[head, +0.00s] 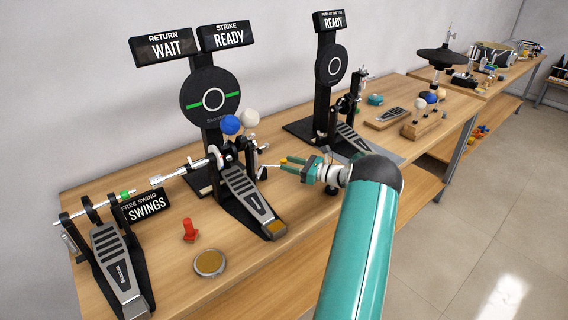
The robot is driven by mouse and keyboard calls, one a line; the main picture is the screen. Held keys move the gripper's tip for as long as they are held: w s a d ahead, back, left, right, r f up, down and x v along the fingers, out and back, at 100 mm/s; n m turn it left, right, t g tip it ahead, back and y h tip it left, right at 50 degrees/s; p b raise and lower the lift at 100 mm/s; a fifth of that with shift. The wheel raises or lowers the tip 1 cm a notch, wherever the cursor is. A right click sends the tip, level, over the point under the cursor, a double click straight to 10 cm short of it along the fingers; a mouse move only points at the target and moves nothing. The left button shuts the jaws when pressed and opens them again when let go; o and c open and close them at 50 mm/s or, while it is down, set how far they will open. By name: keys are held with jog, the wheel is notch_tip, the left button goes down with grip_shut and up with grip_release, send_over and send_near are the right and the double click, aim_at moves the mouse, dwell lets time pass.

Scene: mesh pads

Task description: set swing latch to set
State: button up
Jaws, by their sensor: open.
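My gripper (284,165), teal with yellow fingertips, is open with nothing between its fingers. It is above the bench, just right of the middle bass drum pedal (247,198). A thin pale rod (270,166) on that pedal's frame points toward the fingertips; whether they touch it I cannot tell. A sign (146,206) reading "FREE SWING SWINGS" stands behind the left pedal (117,265). No part is labelled as the swing latch, and I cannot tell which part it is. Signs above the round pad read "RETURN WAIT" (165,47) and "STRIKE READY" (226,37).
A red peg (189,229) and a round brass-coloured disc (209,263) lie on the wooden bench (180,290). Another pedal station (333,66) stands behind my gripper. The front bench edge is clear.

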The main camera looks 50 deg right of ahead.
jog(key=shift+x, duration=1.4)
grip_shut()
